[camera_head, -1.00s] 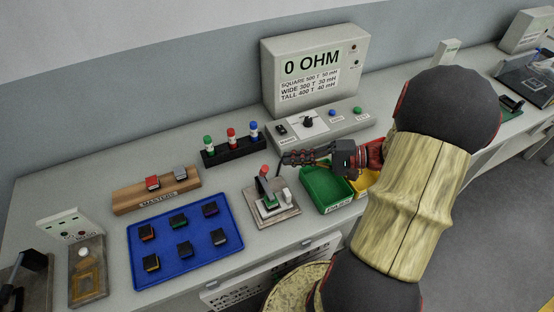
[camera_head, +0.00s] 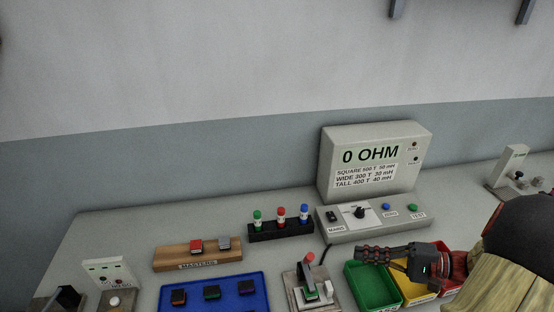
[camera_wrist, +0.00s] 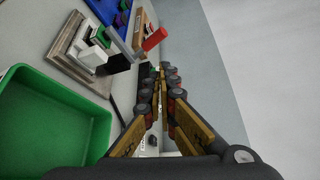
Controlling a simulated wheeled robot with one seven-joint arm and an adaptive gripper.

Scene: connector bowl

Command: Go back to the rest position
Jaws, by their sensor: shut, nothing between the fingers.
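My gripper (camera_head: 370,256) reaches in from the right in the head view, above the back of the green bin, with its fingers pointing left. It is shut and empty. In the wrist view its fingers (camera_wrist: 160,85) come together with nothing between them. The green bin (camera_head: 370,291) lies beneath and to the left of the fingers in the wrist view. The test fixture with a red-tipped lever (camera_head: 307,284) stands just left of the bin, apart from the gripper.
The ohm meter box (camera_head: 369,160) and its control panel (camera_head: 371,222) stand behind my gripper. A bottle rack (camera_head: 281,232), wooden masters block (camera_head: 198,257) and blue tray (camera_head: 224,283) are on the left. Yellow (camera_head: 418,291) and red bins adjoin the green one. The wall rises behind.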

